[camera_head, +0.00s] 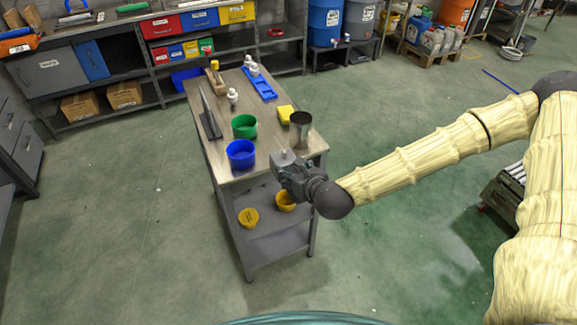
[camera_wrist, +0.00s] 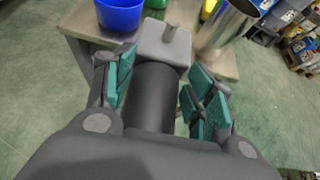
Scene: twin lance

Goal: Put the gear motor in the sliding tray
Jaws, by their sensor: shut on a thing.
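My gripper (camera_head: 293,172) is at the near right edge of the workbench (camera_head: 222,108), at about tabletop height. It is shut on the gear motor (camera_head: 286,157). In the wrist view the gear motor (camera_wrist: 160,46) has a light grey box with a short shaft at its far end and a dark cylindrical body. The cylinder lies between the green pads of my gripper (camera_wrist: 160,82). A long flat blue piece (camera_head: 260,84) at the far right of the bench may be the sliding tray; I cannot tell for sure.
A blue bin (camera_head: 241,154), a green bin (camera_head: 244,126), a metal cup (camera_head: 301,129) and a yellow block (camera_head: 285,115) stand on the bench. Two yellow bowls (camera_head: 248,217) sit on the lower shelf.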

